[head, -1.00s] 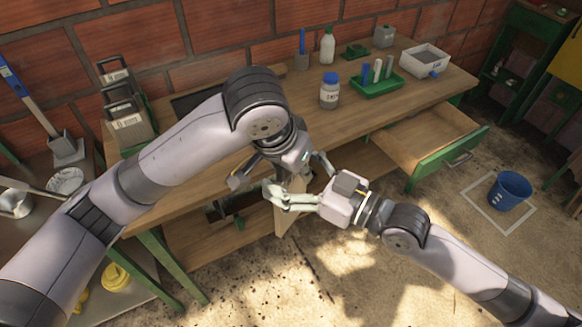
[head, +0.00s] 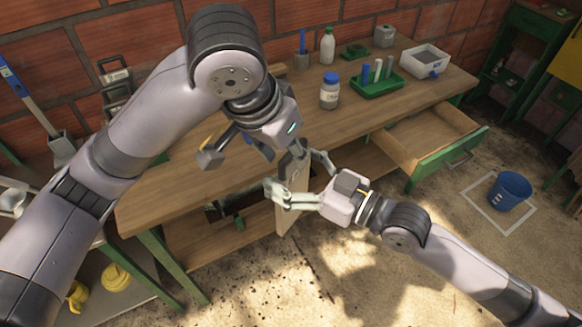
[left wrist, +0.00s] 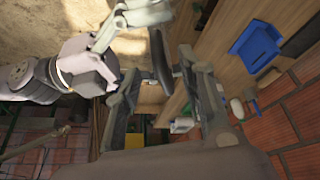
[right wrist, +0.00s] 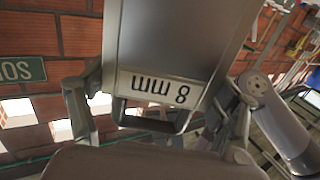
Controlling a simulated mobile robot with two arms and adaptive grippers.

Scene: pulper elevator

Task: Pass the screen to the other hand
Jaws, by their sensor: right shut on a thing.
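The screen, a flat panel with a dark handle and a label reading "8 mm", fills the upper middle of the right wrist view (right wrist: 175,40). In the left wrist view a dark bar, seemingly the screen's handle (left wrist: 160,58), lies between the open left fingers. I cannot tell whether they touch it.
A wooden bench (head: 400,97) runs behind, with a jar (head: 330,92), a green tray (head: 377,88) and a white box (head: 425,60). Its drawer (head: 445,155) is open at the right. More screens (head: 115,78) stand partly hidden behind my left arm. A blue bucket (head: 509,192) stands on the floor.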

